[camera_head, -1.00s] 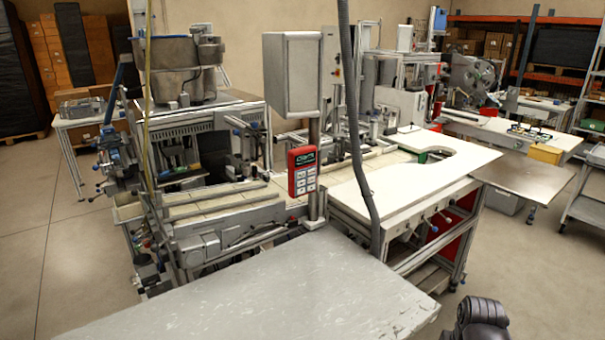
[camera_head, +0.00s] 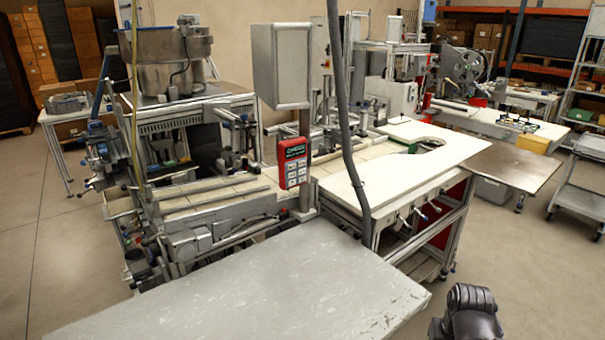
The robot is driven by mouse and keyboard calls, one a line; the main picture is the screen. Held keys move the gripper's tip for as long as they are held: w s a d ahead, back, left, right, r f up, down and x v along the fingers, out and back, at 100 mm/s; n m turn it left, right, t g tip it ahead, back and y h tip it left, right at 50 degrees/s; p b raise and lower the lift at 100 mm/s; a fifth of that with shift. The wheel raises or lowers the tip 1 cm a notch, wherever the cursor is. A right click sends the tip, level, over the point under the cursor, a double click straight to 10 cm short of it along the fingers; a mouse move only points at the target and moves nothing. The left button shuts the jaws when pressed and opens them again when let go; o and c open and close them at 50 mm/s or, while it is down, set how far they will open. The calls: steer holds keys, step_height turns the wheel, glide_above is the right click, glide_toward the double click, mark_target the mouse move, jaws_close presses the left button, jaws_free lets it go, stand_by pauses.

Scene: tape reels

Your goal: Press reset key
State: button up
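A red handheld-style control unit (camera_head: 293,164) is mounted upright on a grey metal post, below a grey box. It has a dark display (camera_head: 293,149) with greenish text at the top and a keypad of several pale keys (camera_head: 296,174) below. The key labels are too small to read, so I cannot tell which one is reset. A dark rounded part at the bottom right edge looks like a piece of my arm. My gripper is not in view.
A grey worn tabletop (camera_head: 250,290) fills the front. The grey box (camera_head: 281,66) hangs above the red unit. A thick grey hose (camera_head: 347,130) runs down right of the unit. A white worktable (camera_head: 400,165) stands behind right. Open floor lies to the left.

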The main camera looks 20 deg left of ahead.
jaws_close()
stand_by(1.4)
